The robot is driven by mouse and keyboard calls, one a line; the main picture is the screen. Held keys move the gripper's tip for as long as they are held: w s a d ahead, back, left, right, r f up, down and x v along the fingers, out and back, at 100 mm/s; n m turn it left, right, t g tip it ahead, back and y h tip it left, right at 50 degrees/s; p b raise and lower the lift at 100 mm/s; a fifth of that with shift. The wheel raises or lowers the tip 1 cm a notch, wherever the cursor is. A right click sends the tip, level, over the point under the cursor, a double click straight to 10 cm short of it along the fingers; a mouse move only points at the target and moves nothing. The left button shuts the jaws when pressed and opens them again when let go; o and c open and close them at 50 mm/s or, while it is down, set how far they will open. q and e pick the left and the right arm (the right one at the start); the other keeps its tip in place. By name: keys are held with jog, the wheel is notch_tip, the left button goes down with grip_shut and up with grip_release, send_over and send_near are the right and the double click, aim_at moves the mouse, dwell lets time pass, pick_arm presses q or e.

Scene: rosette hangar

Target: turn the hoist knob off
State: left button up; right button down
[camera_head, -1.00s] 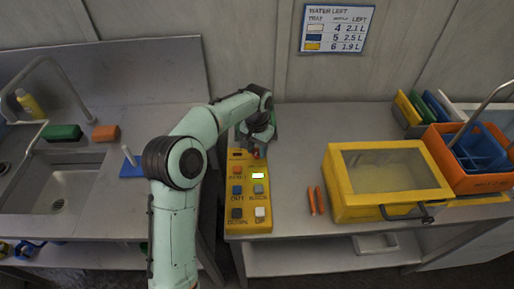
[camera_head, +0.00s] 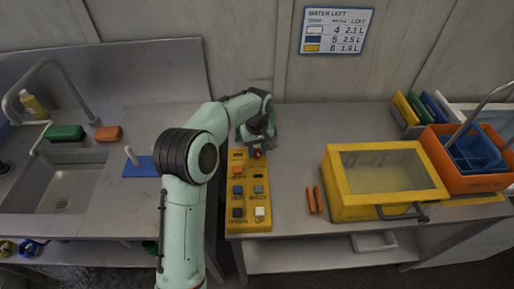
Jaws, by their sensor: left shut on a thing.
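The yellow control panel (camera_head: 249,216) lies on the counter in the middle, with several coloured square buttons on it. A small red knob (camera_head: 258,154) shows at its far end, partly covered by my gripper; which way it points is too small to tell. My left gripper (camera_head: 257,147) reaches down over the far end of the panel and is shut on the knob. Its fingertips are mostly hidden by the hand. No lit display shows on the panel. My right gripper is not in view.
A yellow box with a clear lid (camera_head: 385,176) and two orange sticks (camera_head: 314,200) lie right of the panel. An orange crate (camera_head: 484,181) stands at far right. A sink (camera_head: 60,195) is at left, past a gap between the counters.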

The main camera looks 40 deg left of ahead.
aim_at(257, 153)
pick_arm(q)
jog(key=shift+n, duration=0.8)
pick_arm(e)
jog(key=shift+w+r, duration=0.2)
pick_arm(q)
jog(key=o, duration=1)
jog(key=shift+o, duration=0.2)
notch_tip(257, 153, up, 13)
jog(key=p, duration=0.2)
jog(key=shift+r, duration=0.15)
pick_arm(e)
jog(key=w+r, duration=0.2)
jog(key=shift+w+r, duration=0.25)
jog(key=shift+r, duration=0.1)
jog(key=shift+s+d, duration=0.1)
